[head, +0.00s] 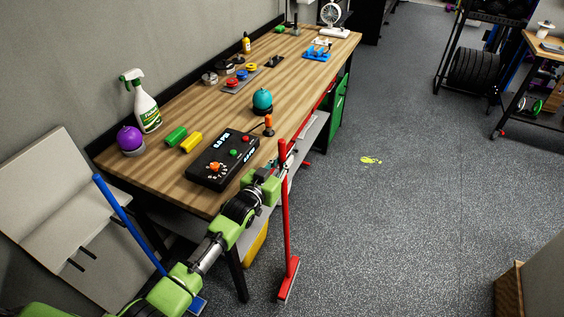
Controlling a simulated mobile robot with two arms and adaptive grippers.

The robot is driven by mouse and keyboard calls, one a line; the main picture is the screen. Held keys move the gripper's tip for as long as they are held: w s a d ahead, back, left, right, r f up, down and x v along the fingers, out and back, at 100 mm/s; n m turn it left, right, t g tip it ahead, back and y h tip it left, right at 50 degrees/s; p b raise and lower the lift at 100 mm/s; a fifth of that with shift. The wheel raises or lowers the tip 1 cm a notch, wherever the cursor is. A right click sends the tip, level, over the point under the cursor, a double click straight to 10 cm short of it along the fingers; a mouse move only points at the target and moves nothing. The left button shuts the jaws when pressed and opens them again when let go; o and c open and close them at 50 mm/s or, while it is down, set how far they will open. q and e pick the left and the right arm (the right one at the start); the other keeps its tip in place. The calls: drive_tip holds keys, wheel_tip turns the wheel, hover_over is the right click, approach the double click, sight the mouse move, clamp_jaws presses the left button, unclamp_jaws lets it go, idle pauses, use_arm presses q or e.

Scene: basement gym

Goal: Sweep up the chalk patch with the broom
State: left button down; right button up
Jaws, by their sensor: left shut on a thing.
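A small yellow chalk patch (371,160) lies on the speckled grey floor, right of the workbench. A red broom (286,220) stands almost upright by the bench's front edge, its red head (289,279) low near the floor. Whether the head touches the floor I cannot tell. My left gripper (283,160) is at the upper part of the broom's handle and is shut on it; its fingers are small and partly hidden. The broom head is nearer to me than the patch and to its left. My right gripper is not in view.
The wooden workbench (215,105) holds a black control box (222,160), a spray bottle (141,101) and several small items. A blue-handled tool (130,224) stands at the left. A wooden box edge (508,291) is at lower right. The floor around the patch is clear.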

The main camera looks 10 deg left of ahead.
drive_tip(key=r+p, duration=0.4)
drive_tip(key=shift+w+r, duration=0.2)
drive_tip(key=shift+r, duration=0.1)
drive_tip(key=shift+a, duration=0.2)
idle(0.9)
